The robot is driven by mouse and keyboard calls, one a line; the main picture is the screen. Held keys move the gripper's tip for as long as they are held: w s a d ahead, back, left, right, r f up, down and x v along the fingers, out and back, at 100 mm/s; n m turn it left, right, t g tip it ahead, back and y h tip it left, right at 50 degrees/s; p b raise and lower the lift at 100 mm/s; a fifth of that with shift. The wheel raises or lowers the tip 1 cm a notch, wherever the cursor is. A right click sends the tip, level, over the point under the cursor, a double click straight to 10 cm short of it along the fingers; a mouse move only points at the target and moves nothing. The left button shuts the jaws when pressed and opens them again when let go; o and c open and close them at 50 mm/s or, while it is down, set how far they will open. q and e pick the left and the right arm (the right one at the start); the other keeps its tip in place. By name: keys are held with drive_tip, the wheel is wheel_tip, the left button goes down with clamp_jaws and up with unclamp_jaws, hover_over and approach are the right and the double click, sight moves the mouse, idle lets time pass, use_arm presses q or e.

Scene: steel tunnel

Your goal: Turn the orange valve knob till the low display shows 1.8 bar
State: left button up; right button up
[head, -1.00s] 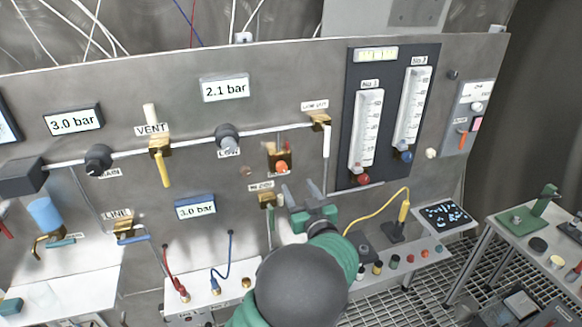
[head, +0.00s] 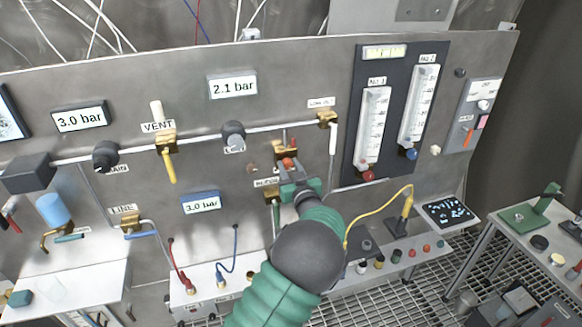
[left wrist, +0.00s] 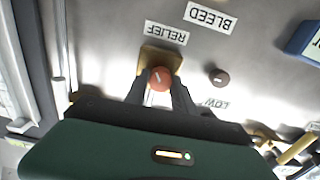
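The orange valve knob (head: 289,163) sits on a brass fitting on the steel panel. In the left wrist view the knob (left wrist: 160,79) shows a pale mark on its face, beside an upside-down RELIEF label. My left gripper (head: 288,168) is at the knob, one finger on each side, also in the left wrist view (left wrist: 160,88). I cannot tell whether the fingers press on it. The white display (head: 233,87) above the LOW label reads 2.1 bar. My right gripper is in neither view.
A MAIN display (head: 80,119) reads 3.0 bar. A small blue-topped display (head: 201,204) is lower down. A yellow VENT lever (head: 170,165) and two flow tubes (head: 372,128) flank the area. A yellow cable (head: 378,200) loops right of my arm. A bench (head: 535,225) stands at right.

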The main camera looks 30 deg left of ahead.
use_arm(q)
drive_tip(key=shift+a, duration=0.3)
clamp_jaws()
drive_tip(key=shift+w+d, duration=0.1)
drive_tip(key=shift+d, duration=0.2)
drive_tip(key=shift+a+f+n+b, duration=0.15)
drive_tip(key=shift+n+b, duration=0.35)
drive_tip(key=shift+b, duration=0.25)
drive_tip(key=n+b, duration=0.2)
drive_tip(key=b, duration=0.1)
drive_tip(key=shift+f+n+b, duration=0.1)
drive_tip(key=shift+n+b, duration=0.2)
drive_tip(key=shift+r+n+b, duration=0.2)
drive_tip(key=shift+n+b, duration=1)
drive_tip(key=shift+b, duration=0.1)
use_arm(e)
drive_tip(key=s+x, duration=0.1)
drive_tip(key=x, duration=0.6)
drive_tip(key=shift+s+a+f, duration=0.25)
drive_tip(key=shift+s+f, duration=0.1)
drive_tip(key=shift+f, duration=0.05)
